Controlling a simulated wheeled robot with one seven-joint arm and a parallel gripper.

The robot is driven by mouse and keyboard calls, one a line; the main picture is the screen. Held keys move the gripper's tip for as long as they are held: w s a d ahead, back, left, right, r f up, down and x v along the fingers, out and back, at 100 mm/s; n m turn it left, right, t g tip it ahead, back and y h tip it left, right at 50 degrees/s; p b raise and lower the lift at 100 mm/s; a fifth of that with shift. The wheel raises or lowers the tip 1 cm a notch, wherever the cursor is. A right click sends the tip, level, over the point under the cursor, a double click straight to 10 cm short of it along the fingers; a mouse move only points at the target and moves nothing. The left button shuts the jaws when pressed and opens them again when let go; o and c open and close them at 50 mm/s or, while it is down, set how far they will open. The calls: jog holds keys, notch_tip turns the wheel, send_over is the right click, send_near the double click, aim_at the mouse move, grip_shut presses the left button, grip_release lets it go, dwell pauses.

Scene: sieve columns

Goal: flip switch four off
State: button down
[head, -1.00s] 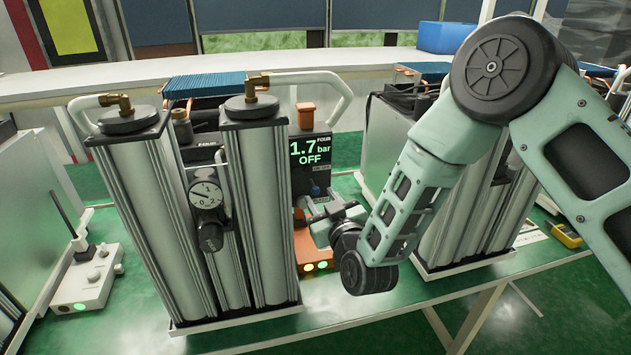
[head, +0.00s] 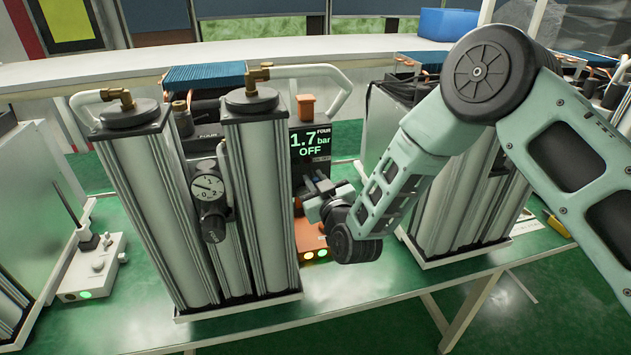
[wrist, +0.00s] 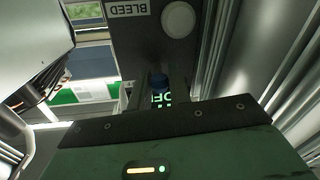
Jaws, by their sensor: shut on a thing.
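Unit four is a black panel (head: 310,147) with a green display reading "FOUR 1.7 bar OFF", behind the right-hand silver column in the head view. Its orange base (head: 310,236) has small lit lamps at the front. My gripper (head: 309,187) is just below the display, reaching in from the right. The display is mostly hidden there. A panel marked "BLEED" (wrist: 128,12) with a white round button (wrist: 178,19) shows upside down.
Two silver columns (head: 160,200) with a round gauge (head: 208,188) stand close to the left of my gripper. Another column unit (head: 462,200) stands to the right, behind my arm. A grey box with a lever (head: 92,268) is at left. The green bench front (head: 370,290) is clear.

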jog(key=y+b, duration=0.1)
jog(key=n+g+y+b, duration=0.1)
jog(key=b, duration=0.1)
jog(key=shift+w+d+f, duration=0.2)
jog(key=shift+d+f, duration=0.1)
jog(key=shift+d, duration=0.05)
jog(key=shift+w+d+r+n+g+y+b, duration=0.1)
jog(key=shift+d+n+g+y+b, duration=0.1)
jog(key=shift+n+g+y+b, duration=0.75)
jog(key=shift+w+d+r+n+g+y+b, duration=0.15)
jog(key=shift+n+g+y+b, duration=0.4)
jog(key=shift+b, duration=0.6)
jog(key=shift+w+d+r+n+g+y+b, duration=0.1)
jog(key=shift+d+n+g+y+b, duration=0.1)
jog(key=shift+n+g+y+b, duration=0.6)
jog(key=c, duration=1.4)
grip_release()
jog(key=shift+o, duration=0.2)
jog(key=shift+t, duration=0.3)
